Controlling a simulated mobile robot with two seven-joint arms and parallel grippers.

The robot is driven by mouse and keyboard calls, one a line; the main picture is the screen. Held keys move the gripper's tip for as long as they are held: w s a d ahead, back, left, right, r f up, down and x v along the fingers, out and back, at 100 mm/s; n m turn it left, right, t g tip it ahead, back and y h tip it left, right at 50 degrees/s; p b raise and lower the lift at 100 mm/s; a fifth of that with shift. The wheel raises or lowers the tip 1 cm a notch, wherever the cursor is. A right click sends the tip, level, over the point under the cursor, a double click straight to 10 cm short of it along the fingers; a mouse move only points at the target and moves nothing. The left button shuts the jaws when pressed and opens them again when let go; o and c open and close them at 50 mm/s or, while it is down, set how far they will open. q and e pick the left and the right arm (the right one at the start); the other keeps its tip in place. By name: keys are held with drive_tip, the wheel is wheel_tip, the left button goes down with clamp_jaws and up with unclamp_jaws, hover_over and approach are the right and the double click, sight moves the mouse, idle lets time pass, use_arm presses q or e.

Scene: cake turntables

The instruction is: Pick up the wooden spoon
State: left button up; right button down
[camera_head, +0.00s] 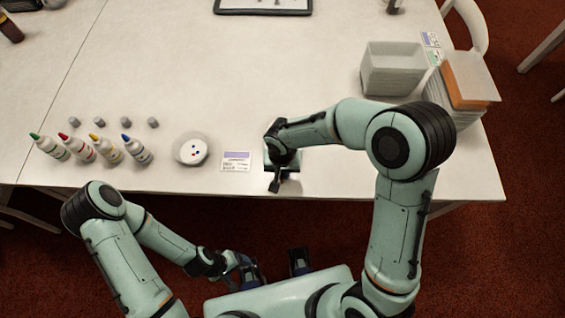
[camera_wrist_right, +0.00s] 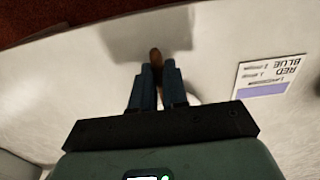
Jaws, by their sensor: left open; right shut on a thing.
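In the right wrist view, the brown tip of the wooden spoon (camera_wrist_right: 155,56) shows between the blue fingertips of my right gripper (camera_wrist_right: 156,75). The gripper is shut on it, above the white table. The rest of the spoon is hidden by the fingers and gripper body. In the head view, my right gripper (camera_head: 279,168) is over the table's front edge, to the right of a printed card, and the spoon cannot be made out there. My left gripper (camera_head: 245,268) is open, off the table in front of my body.
The printed card (camera_head: 237,160) lies beside a white dish (camera_head: 191,150) with coloured dots. Several capped bottles (camera_head: 106,149) and small grey pieces (camera_head: 98,123) are at the left. Stacked white containers (camera_head: 391,70) stand at the back right. The table's middle is clear.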

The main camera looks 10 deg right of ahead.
wheel_tip(320, 180, up, 20)
drive_tip(key=p, duration=0.2)
drive_tip(key=shift+f, duration=0.1)
idle(0.3)
